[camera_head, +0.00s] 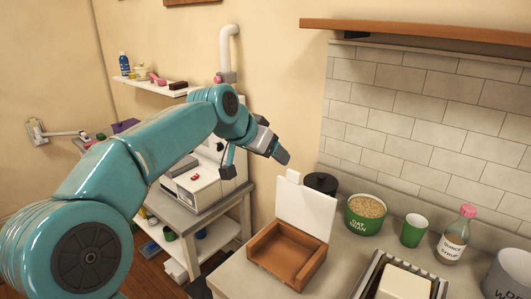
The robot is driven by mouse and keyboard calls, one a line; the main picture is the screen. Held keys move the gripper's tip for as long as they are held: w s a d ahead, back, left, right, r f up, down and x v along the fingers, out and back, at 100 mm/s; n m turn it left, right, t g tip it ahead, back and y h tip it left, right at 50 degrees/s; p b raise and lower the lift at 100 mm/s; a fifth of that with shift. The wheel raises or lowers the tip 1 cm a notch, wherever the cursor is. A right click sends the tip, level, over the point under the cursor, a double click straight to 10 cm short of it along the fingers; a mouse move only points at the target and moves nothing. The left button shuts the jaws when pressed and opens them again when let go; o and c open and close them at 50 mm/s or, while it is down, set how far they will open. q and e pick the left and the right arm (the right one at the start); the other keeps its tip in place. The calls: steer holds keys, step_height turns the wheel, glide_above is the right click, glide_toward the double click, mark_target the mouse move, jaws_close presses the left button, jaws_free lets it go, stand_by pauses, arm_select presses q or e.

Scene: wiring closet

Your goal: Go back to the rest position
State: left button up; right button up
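My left arm, teal with dark joints, comes in from the left and reaches over the middle of the view. Its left gripper (280,155) is grey and dark and hangs in the air in front of the wall, left of the tiled part. I see nothing clearly held in it, but its fingers are too small and angled to tell whether they are open or shut. My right gripper is not in view.
A counter holds an open wooden box (286,255) with a white lid (306,210), a green oat bran tub (364,222), a green cup (414,231), a pink-capped bottle (456,236) and a metal tray (375,272). Left stands a white machine (195,187) on a cart. A wooden shelf (430,32) overhangs right.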

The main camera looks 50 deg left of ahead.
arm_select(q)
steer(key=shift+s+d+r, duration=0.1)
steer(key=shift+s+r, duration=0.25)
steer(key=shift+r, duration=0.1)
steer(key=shift+s, duration=0.1)
